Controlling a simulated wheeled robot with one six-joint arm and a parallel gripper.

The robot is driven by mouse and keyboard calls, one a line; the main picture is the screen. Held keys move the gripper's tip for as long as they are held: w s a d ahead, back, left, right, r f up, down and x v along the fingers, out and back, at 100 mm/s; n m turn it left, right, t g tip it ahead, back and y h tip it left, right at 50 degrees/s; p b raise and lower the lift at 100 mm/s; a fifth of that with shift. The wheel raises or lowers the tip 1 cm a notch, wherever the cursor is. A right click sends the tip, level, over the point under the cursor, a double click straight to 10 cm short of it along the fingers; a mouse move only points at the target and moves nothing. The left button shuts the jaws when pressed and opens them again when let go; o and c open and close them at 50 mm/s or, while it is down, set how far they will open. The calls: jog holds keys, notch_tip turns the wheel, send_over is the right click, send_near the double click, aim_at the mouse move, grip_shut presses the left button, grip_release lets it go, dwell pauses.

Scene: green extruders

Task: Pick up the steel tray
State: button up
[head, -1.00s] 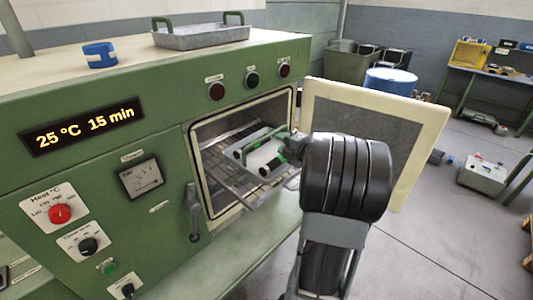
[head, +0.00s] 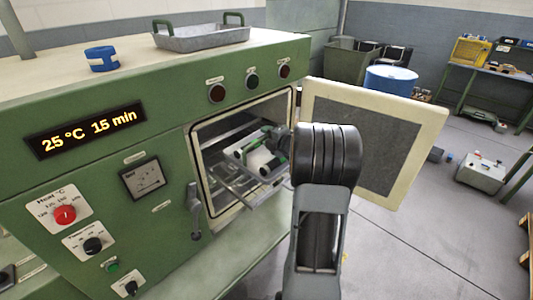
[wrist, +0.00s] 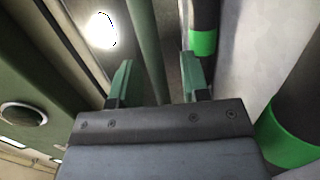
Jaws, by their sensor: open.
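A shallow steel tray (head: 205,40) with two green handles stands on top of the green oven (head: 160,100). My gripper (head: 275,142) is inside the open oven chamber, well below that tray, largely hidden by my arm. In the wrist view my gripper (wrist: 156,68) is open, with a green bar (wrist: 147,45) running between its fingers. I cannot tell whether this bar belongs to another tray. White cylinders (head: 260,160) with black and green ends lie in the chamber on a grey metal rack or tray (head: 232,182).
The oven door (head: 380,135) stands open to the right of my arm. A blue ring-shaped object (head: 101,58) sits on the oven top. A blue drum (head: 391,80) and a workbench (head: 490,72) stand behind.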

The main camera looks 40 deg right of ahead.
grip_shut()
dwell(1.3)
jog(key=shift+r, duration=0.1)
